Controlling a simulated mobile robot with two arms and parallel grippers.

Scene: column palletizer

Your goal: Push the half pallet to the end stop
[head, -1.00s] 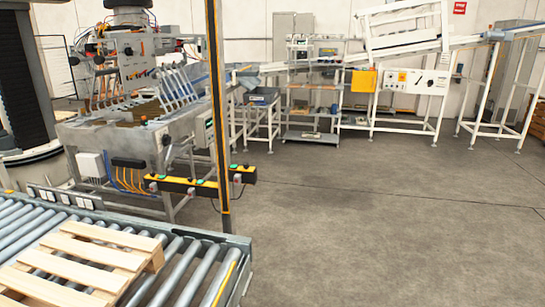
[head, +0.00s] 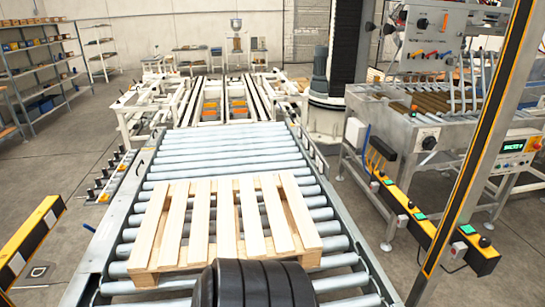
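The half pallet (head: 203,222), made of pale wood slats, lies flat on the roller conveyor (head: 216,142) in the lower middle of the head view. Bare rollers stretch beyond its far side. A black ribbed rounded part (head: 258,285) shows at the bottom edge, just in front of the pallet's near side; I cannot tell what it is or whether it touches the pallet. I cannot make out which part is the end stop. Neither of my grippers is in view.
Beyond the rollers stands a white framed chain conveyor (head: 208,105). A yellow and black post (head: 478,150) and a machine with a control box (head: 517,146) stand at the right. A yellow and black barrier (head: 32,237) is at the left. Shelves (head: 45,70) stand far left.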

